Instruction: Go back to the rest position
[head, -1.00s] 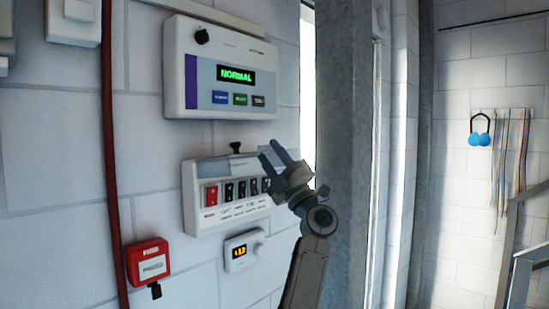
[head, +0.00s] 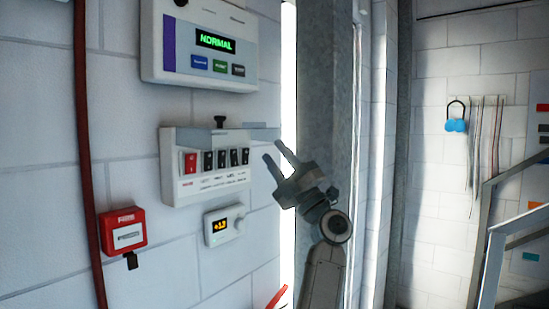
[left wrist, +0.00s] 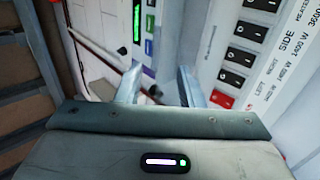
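My left gripper (head: 274,153) is raised in front of the wall, just right of the switch box, its dark arm coming up from the bottom. Its two fingers stand apart with nothing between them; they also show apart and empty in the left wrist view (left wrist: 158,85). The white switch box (head: 215,188) has a red switch and several black ones, and shows large at the right of the left wrist view (left wrist: 208,62). The fingers look clear of it. My right gripper is in neither view.
A panel reading NORMAL (head: 172,70) hangs above the switch box, a small dial unit (head: 222,225) below. A red fire call point (head: 125,240) and red pipe (head: 83,150) are at left. A grey column (head: 325,90) stands behind my gripper. Metal rails (head: 490,250) are at right.

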